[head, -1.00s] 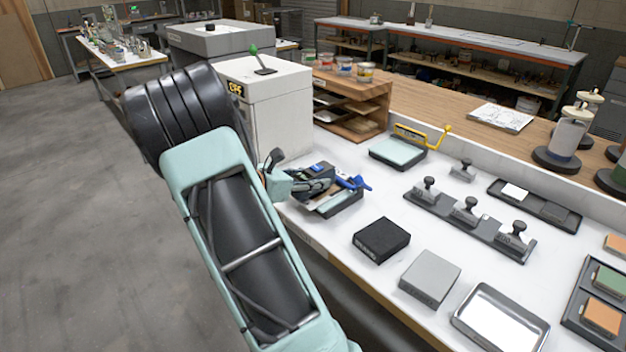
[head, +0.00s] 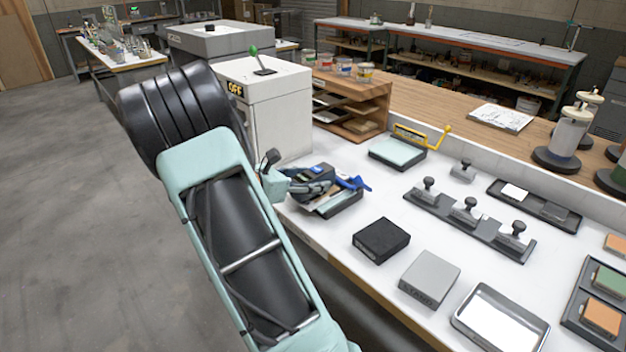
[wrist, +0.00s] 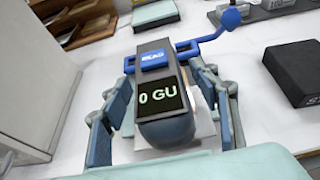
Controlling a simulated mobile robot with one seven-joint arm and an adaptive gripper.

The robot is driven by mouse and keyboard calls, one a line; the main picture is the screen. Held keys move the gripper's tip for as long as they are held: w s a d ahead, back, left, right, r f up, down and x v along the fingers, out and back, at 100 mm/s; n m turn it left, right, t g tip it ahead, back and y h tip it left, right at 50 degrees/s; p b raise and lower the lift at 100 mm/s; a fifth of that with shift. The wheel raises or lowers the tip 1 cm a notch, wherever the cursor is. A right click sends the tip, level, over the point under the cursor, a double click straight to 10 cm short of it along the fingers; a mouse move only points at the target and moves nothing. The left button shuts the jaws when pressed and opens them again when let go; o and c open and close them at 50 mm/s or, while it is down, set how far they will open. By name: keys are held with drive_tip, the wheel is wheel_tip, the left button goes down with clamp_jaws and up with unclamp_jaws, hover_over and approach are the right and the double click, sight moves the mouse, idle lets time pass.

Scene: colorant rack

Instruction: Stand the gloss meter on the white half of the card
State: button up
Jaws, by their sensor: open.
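The gloss meter (wrist: 160,85) is a dark, rounded block with a blue READ button and a display showing "0 GU"; in the head view (head: 318,170) it is partly hidden by my gripper. My gripper (head: 313,185) is open, with one finger on each side of the meter in the wrist view (wrist: 168,98). A pale surface (wrist: 158,150) shows beneath the meter; in the head view a pale panel in a dark-edged tray (head: 342,202) lies there. I cannot clearly make out the card's white half or whether the meter touches it.
A blue-handled tool (wrist: 228,20) lies just beyond the meter. A black block (head: 381,240), a grey block (head: 429,279) and a shiny tray (head: 548,325) stand to the right. A white machine (head: 268,110) stands close behind at the left. Bare table lies between them.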

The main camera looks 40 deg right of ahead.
drive_tip(key=v, duration=1.1)
